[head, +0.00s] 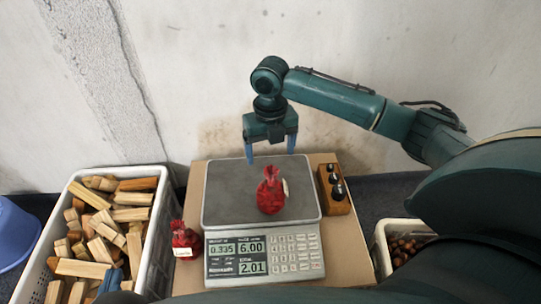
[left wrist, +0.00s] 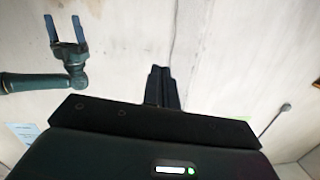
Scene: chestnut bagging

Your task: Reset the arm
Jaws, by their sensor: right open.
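My right gripper (head: 270,152) is open and empty above the back of the scale's plate, its blue fingers pointing down and apart. It also shows in the left wrist view (left wrist: 66,30), with its two fingers spread. My left gripper (head: 111,281) shows only in part at the bottom left of the head view, over the crate's near end. In the left wrist view its dark fingers (left wrist: 161,86) are together with nothing seen between them. A red net bag (head: 270,192) stands on the scale plate, in front of and below my right gripper, apart from it.
The scale (head: 215,208) shows 0.335, 6.00 and 2.01. A second red bag (head: 184,238) stands left of it. A weight block (head: 336,205) is at its right. A white crate (head: 152,245) holds wood blocks; another bin (head: 382,252) holds chestnuts. A blue basin (head: 17,236) is far left.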

